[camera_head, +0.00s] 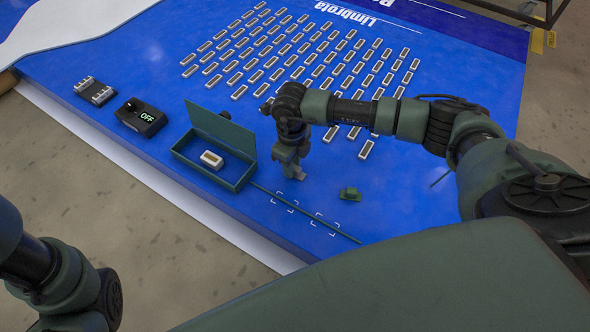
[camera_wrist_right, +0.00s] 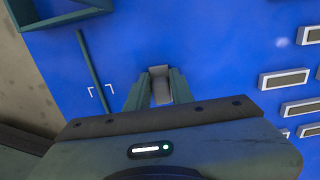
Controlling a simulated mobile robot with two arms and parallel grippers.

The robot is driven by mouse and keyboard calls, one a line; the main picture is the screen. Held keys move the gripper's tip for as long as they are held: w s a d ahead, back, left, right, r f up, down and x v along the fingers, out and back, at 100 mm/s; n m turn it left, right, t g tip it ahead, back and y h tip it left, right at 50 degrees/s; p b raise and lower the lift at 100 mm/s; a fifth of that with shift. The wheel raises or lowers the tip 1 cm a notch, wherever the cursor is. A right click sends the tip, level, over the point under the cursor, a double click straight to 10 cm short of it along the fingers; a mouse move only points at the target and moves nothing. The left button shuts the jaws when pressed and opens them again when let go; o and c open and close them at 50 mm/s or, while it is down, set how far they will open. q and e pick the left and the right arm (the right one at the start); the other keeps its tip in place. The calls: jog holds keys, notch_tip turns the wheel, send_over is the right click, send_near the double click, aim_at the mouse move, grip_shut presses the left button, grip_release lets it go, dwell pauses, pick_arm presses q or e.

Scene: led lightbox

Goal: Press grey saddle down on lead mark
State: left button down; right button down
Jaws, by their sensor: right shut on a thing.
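My right gripper (camera_head: 294,173) is over the blue board, right of the open green box. In the right wrist view, my right gripper (camera_wrist_right: 160,98) is shut on the grey saddle (camera_wrist_right: 160,76), which sits between its fingertips. The dark green lead (camera_head: 254,185) runs as a thin strip from the box toward the board's front edge. Two lead marks of white corner brackets, a nearer-box mark (camera_head: 275,200) and a further mark (camera_head: 317,220), frame stretches of it. The lead (camera_wrist_right: 88,62) and one bracketed mark (camera_wrist_right: 109,88) lie left of the held saddle. The left gripper is out of view.
A green clip-like piece (camera_head: 349,194) lies right of the lead. The open box (camera_head: 233,183) holds a white-framed module (camera_head: 212,160). A black switch reading OFF (camera_head: 141,118) and a grey-topped block (camera_head: 96,92) stand left. Rows of modules fill the board behind.

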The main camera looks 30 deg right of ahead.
jog(key=shift+r, duration=0.15)
jog(key=shift+r+p, duration=0.75)
jog(key=shift+p, duration=0.15)
jog(key=shift+r, duration=0.1)
